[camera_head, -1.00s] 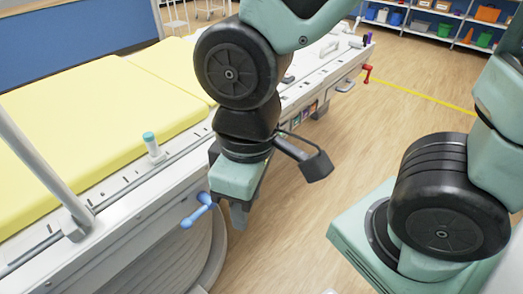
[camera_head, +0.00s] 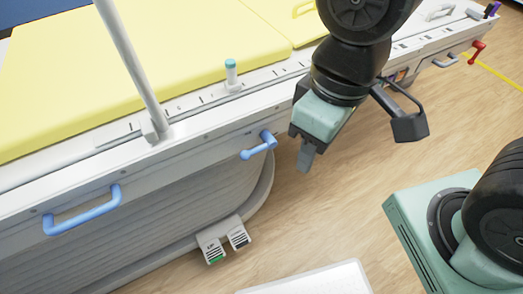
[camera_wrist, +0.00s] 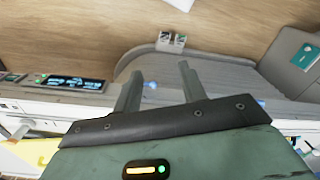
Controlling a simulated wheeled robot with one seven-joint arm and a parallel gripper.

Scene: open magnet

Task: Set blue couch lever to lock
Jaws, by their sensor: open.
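The blue couch lever (camera_head: 258,147) is on the side of the couch (camera_head: 190,143), below its top rail. Lock markings are not readable.
A blue U-shaped handle (camera_head: 82,210) is left of the lever. A teal-topped post (camera_head: 231,75) and a grey pole (camera_head: 130,65) stand on the couch rail. Foot pedals (camera_head: 224,241) are at the base. A red lever (camera_head: 477,48) is at the far right. Wooden floor is open beside the couch.

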